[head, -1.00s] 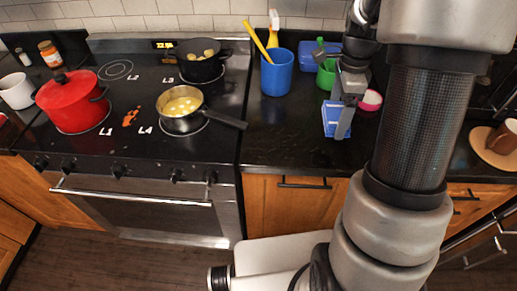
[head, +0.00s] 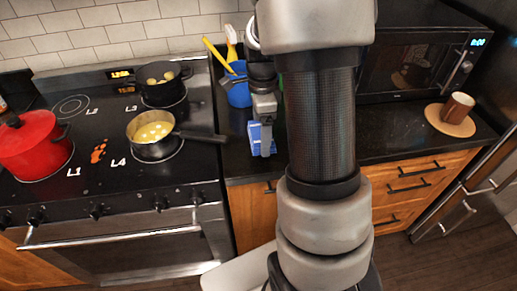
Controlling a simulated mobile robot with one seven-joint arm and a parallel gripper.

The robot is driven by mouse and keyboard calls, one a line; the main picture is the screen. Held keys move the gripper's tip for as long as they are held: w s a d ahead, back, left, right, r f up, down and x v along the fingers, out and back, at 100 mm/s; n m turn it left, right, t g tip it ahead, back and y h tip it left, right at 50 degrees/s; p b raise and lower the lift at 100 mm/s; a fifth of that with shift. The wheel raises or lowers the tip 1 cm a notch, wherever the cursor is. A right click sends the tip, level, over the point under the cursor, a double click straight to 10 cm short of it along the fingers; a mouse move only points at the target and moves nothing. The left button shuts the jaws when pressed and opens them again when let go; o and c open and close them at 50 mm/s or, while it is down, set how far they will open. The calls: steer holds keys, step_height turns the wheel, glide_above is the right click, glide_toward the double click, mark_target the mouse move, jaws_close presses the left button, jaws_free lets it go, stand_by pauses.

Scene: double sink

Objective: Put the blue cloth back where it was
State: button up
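The blue cloth (head: 254,135) shows as a small blue patch at my gripper (head: 265,142), over the front part of the dark counter right of the stove. My gripper points down and seems shut on the cloth, since the two have moved together. The fingers are small and partly overlap the cloth. I cannot tell whether the cloth touches the counter or hangs just above it. My arm hides the counter to the right of the gripper.
A blue cup (head: 238,95) with a yellow-handled utensil stands behind my gripper. The stove at left holds a red pot (head: 32,150), a steel pan (head: 150,150) and a black pan (head: 160,92). A microwave (head: 415,70) and a brown mug (head: 458,107) are at right.

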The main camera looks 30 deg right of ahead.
steer(key=shift+f, duration=2.85)
